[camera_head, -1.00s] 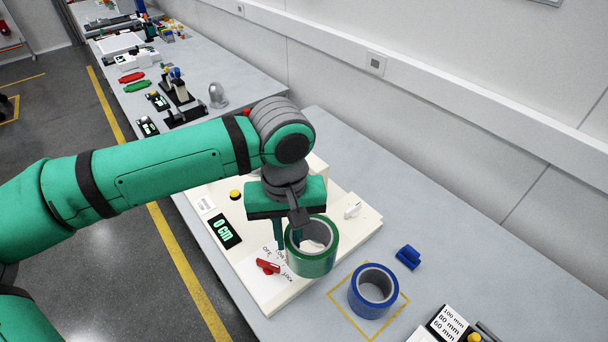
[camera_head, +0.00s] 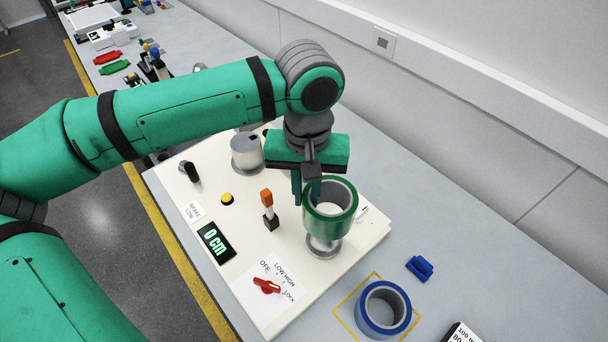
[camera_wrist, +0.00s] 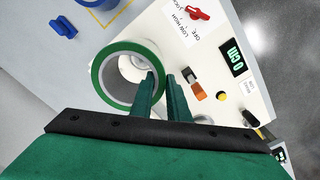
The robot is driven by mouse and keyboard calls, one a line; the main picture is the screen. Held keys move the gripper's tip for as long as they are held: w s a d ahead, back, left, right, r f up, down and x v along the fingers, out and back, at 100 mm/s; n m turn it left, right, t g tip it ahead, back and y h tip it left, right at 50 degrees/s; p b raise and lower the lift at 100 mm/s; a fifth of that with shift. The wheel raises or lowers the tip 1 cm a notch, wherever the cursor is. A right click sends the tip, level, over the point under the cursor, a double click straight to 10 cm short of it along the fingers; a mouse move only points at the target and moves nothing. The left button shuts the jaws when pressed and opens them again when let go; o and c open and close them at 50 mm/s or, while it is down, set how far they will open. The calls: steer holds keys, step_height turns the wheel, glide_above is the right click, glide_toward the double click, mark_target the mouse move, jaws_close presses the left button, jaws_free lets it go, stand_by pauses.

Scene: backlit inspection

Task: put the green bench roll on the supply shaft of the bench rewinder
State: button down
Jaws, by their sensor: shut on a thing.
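The green bench roll (camera_head: 345,217) is held upright by its wall in my gripper (camera_head: 310,192), which is shut on it. It also shows in the wrist view (camera_wrist: 97,83), left of my fingers (camera_wrist: 166,95). Below the roll, the grey metal flange of the shaft (camera_head: 323,248) shows on the white bench rewinder (camera_head: 215,280). In the wrist view, metal of the shaft (camera_wrist: 139,63) shows through the roll's hole, off its middle. The roll looks just above the shaft; whether the shaft tip is inside it, I cannot tell.
A blue roll (camera_head: 362,318) lies in a yellow-marked square at the lower right, near a blue block (camera_head: 419,268). On the rewinder are an orange-topped post (camera_head: 267,198), a grey cylinder (camera_head: 247,152), a red knob (camera_head: 266,286), a yellow button (camera_head: 227,199) and a display (camera_head: 215,242).

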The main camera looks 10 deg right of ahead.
steer(key=shift+w, duration=0.2)
steer(key=shift+s, duration=0.1)
steer(key=shift+f, duration=2.85)
steer(key=shift+f, duration=2.9)
steer(key=c, duration=1.6)
jaws_free()
